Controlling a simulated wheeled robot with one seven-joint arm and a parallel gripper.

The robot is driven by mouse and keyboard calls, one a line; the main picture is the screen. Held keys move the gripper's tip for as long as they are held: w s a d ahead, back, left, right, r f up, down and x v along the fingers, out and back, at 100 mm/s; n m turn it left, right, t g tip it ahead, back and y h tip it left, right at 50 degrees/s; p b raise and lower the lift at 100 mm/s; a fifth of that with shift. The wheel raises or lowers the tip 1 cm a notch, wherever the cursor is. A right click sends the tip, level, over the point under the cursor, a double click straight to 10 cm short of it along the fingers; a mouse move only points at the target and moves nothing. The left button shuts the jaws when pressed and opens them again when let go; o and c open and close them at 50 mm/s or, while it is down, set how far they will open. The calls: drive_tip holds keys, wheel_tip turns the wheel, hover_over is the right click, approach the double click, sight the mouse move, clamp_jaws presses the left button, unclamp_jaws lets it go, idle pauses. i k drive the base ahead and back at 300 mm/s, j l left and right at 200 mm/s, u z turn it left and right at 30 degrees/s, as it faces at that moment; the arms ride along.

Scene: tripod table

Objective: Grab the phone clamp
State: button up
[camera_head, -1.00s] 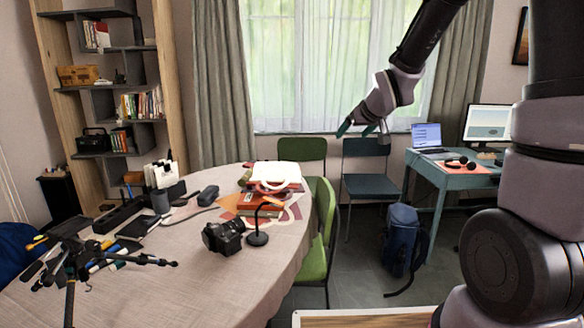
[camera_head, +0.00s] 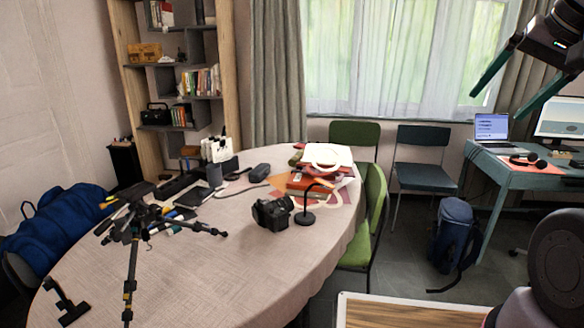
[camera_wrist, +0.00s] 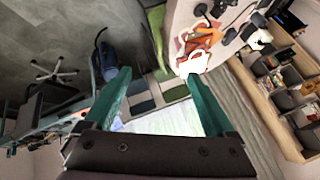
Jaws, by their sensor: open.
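A small black clamp-like piece (camera_head: 66,304), which looks like the phone clamp, lies near the table's front left edge in the head view. A black tripod (camera_head: 133,228) stands just to its right. My gripper (camera_head: 493,107) is at the upper right of the head view, high up and far from the table's left end. Its two teal fingers are apart with nothing between them. They also show open and empty in the wrist view (camera_wrist: 158,76). I cannot make out the clamp in the wrist view.
The oval table (camera_head: 245,262) has a bare cloth at its front middle. A camera (camera_head: 272,213), a small black stand (camera_head: 305,216) and stacked books (camera_head: 310,180) sit toward its right. Green chairs (camera_head: 366,222) stand beside it. A wooden-topped surface (camera_head: 400,312) is at the bottom right.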

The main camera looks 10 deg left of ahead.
sight(74, 313)
drive_tip(key=u, duration=2.35)
